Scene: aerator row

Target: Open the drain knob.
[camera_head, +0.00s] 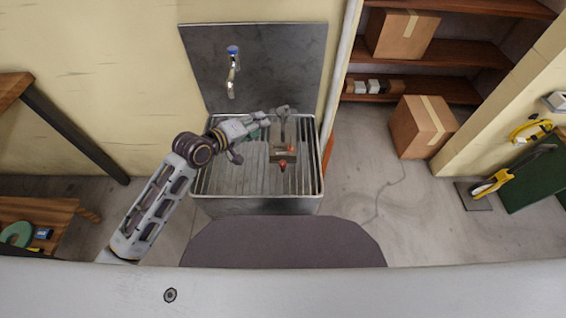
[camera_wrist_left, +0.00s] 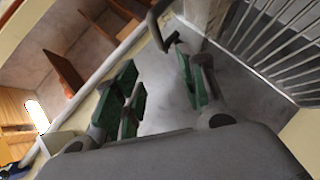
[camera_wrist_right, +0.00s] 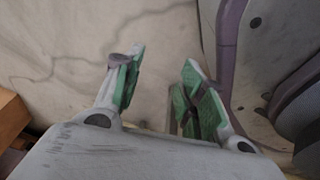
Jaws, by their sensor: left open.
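I cannot tell for sure which part is the drain knob. My right gripper (camera_wrist_right: 163,65) is open and empty over bare floor.
A faucet (camera_head: 232,72) with a blue top is on the dark back panel above the sink. A pale pipe (camera_head: 341,70) runs beside the panel. A cardboard box (camera_head: 422,127) stands on the floor at right, below shelves (camera_head: 458,53). Floor between sink and box is clear.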

